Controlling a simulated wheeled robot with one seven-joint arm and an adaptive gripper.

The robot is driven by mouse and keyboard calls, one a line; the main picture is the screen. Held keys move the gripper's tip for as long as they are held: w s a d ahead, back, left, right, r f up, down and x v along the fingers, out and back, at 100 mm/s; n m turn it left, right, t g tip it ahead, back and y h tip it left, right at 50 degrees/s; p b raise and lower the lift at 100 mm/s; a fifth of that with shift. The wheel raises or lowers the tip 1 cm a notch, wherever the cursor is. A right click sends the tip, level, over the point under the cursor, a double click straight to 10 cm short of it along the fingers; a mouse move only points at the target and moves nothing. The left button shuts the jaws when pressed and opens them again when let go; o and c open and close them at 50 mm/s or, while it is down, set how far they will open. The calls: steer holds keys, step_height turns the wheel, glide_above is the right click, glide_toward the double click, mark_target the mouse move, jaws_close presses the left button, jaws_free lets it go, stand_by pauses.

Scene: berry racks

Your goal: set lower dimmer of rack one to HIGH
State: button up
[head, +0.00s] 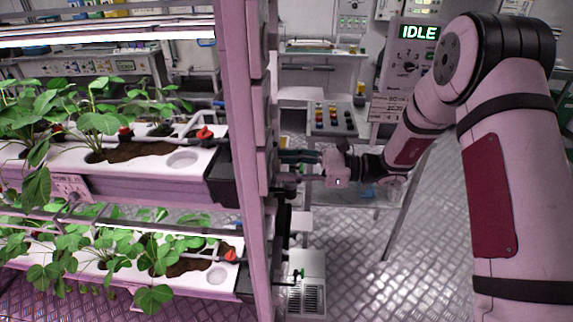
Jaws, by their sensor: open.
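The berry rack (237,120) fills the left side of the head view, with its pale upright post nearest me. Several pale box-like parts (262,115) run down the right side of this post, seen edge-on. I cannot tell which is the lower dimmer, and no knob face or HIGH mark is readable. My gripper (287,168) is open and empty, reaching in from the right at about the height of the upper planter. Its fingertips are close to the right side of the post. Whether they touch anything there I cannot tell.
Planted trays (150,155) stand on two rack levels. Behind are a panel with an IDLE display (419,32), a button box (334,118) on a bench, and a vented white unit (307,285) low beside the post. The metal floor (400,270) is clear at the lower right.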

steer(key=shift+a, duration=0.25)
jaws_close()
steer(key=shift+m, duration=2.9)
jaws_free()
